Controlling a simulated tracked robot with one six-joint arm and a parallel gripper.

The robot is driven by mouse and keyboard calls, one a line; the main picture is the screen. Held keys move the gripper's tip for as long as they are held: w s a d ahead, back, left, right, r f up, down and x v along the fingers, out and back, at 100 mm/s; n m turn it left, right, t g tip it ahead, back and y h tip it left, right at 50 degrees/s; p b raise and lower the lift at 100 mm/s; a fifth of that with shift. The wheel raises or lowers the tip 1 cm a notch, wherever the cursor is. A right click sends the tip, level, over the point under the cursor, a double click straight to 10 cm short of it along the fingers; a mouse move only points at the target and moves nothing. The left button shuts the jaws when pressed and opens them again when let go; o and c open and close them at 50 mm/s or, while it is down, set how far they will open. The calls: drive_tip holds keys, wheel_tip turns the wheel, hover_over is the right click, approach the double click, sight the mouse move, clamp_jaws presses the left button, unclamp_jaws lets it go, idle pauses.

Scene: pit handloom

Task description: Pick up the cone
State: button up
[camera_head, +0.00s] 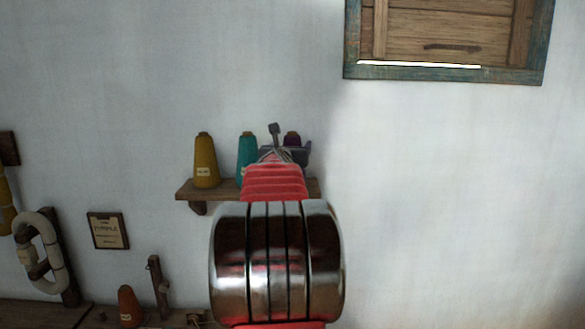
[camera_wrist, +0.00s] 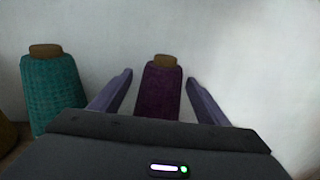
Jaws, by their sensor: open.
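Three thread cones stand upright on a small wooden wall shelf (camera_head: 230,190): a yellow cone (camera_head: 205,163), a teal cone (camera_head: 246,152) and a purple cone (camera_head: 292,139). My gripper (camera_head: 292,150) is at the shelf's right part and hides most of the purple cone in the head view. In the wrist view my gripper (camera_wrist: 158,92) is open, with the purple cone (camera_wrist: 160,92) between its two fingers and a gap on each side. Its lower part is hidden by the gripper body. The teal cone (camera_wrist: 52,90) stands to the left, outside the fingers.
The white wall (camera_head: 430,180) is close behind the shelf. A wooden shutter (camera_head: 450,75) is at the upper right. At the lower left are a framed sign (camera_head: 108,230), a hanging pale skein (camera_head: 40,250) and an orange-brown cone (camera_head: 129,307) on a lower surface. Right of the shelf is clear.

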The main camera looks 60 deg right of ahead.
drive_tip(key=c, duration=1.6)
